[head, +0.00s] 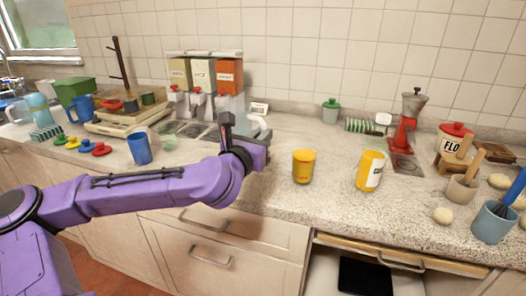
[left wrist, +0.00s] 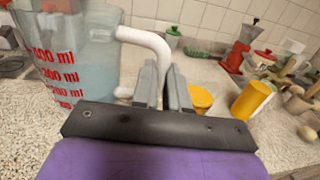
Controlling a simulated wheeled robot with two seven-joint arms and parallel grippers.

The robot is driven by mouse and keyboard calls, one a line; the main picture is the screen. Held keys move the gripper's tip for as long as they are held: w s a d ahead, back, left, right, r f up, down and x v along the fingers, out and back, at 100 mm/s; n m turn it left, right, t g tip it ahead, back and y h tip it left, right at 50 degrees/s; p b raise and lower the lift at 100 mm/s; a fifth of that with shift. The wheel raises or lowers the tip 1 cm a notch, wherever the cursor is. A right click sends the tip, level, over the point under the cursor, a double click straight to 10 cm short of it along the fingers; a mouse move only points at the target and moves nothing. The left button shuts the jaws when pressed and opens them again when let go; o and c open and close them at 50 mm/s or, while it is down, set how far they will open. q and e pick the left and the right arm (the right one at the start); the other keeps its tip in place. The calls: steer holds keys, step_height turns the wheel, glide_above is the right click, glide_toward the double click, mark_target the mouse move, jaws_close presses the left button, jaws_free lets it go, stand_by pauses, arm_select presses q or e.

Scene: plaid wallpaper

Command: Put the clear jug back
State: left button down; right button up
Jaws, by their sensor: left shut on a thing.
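The clear jug (left wrist: 85,50) has red millilitre markings and a white handle (left wrist: 145,38). It fills the upper left of the left wrist view. In the head view the jug (head: 233,104) is mostly hidden behind my left gripper, and its white handle (head: 258,121) shows at the right. My left gripper (left wrist: 164,85) is shut on the handle; it also shows in the head view (head: 228,128). I cannot tell whether the jug's base touches the counter. My right gripper is not in view.
Three dispensers (head: 203,73) stand by the wall behind the jug. A blue cup (head: 139,148) is left of my gripper. A yellow cup (head: 303,166) and a yellow can (head: 370,171) stand to the right. The speckled counter (head: 335,199) is clear between and in front of them.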

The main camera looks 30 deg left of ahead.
arm_select(q)
steer(key=shift+w+a+f+b, duration=0.15)
steer(key=shift+w+a+f, duration=0.25)
steer(key=shift+w+f, duration=0.8)
steer(key=shift+w+a+f+b, duration=0.15)
steer(key=shift+w+a+f, duration=0.35)
steer(key=shift+f, duration=1.45)
steer(key=shift+w+a+f+b, duration=0.15)
steer(key=shift+w+a+f, duration=0.2)
steer(key=shift+w+f, duration=0.9)
steer(key=shift+s+f, duration=0.25)
steer(key=shift+s, duration=0.15)
steer(key=shift+f, duration=0.2)
steer(key=c, duration=1.1)
jaws_free()
steer(key=shift+r, duration=0.15)
